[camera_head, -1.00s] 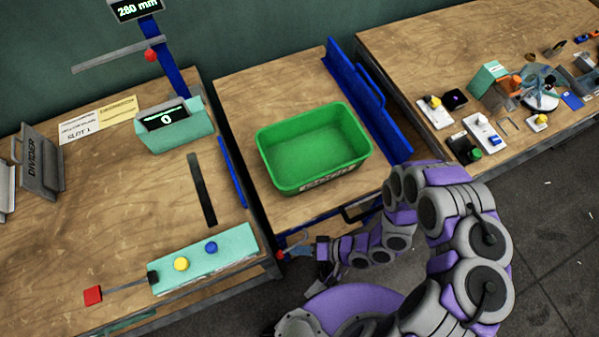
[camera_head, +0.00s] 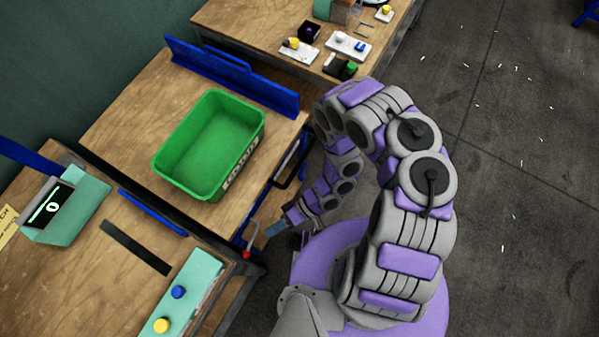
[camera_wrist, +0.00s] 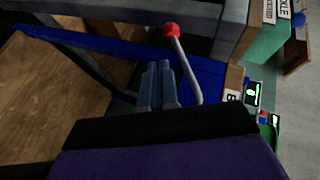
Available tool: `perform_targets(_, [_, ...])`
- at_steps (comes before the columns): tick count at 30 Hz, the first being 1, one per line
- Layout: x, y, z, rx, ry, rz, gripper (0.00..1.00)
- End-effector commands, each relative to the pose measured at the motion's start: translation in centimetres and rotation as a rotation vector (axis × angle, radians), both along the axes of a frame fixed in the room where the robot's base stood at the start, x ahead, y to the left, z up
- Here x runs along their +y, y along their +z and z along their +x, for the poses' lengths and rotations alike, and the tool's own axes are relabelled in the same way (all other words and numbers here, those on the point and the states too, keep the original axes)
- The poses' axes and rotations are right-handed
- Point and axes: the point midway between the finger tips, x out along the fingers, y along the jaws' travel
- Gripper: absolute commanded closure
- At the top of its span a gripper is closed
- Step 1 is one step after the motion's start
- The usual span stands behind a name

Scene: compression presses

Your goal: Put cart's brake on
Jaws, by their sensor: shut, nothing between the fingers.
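The cart (camera_head: 115,122) has a wooden top and a blue frame. Its brake lever is a thin grey rod with a red ball knob (camera_head: 246,254), low at the cart's front corner. The wrist view shows the red knob (camera_wrist: 171,30) and the bent rod (camera_wrist: 188,70) in front of a blue panel. My gripper (camera_head: 272,231) is shut and empty, close beside the lever in the head view. In the wrist view its fingers (camera_wrist: 158,72) lie left of the rod and below the knob. I cannot tell whether they touch the rod.
A green bin (camera_head: 185,184) stands on the cart, with a raised blue rail (camera_head: 230,75) behind it. A workbench with a teal button box (camera_head: 180,300) adjoins at lower left. Another bench (camera_head: 240,22) with small devices stands beyond the cart. The floor (camera_head: 510,150) at right is open.

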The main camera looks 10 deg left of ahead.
Motion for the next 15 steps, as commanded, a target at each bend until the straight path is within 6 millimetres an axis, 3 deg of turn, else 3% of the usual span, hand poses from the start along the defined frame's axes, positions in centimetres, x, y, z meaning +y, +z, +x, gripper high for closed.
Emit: perform_targets(15, [-5.8,-0.1,4.6,-0.001,-0.004,0.001,1.00])
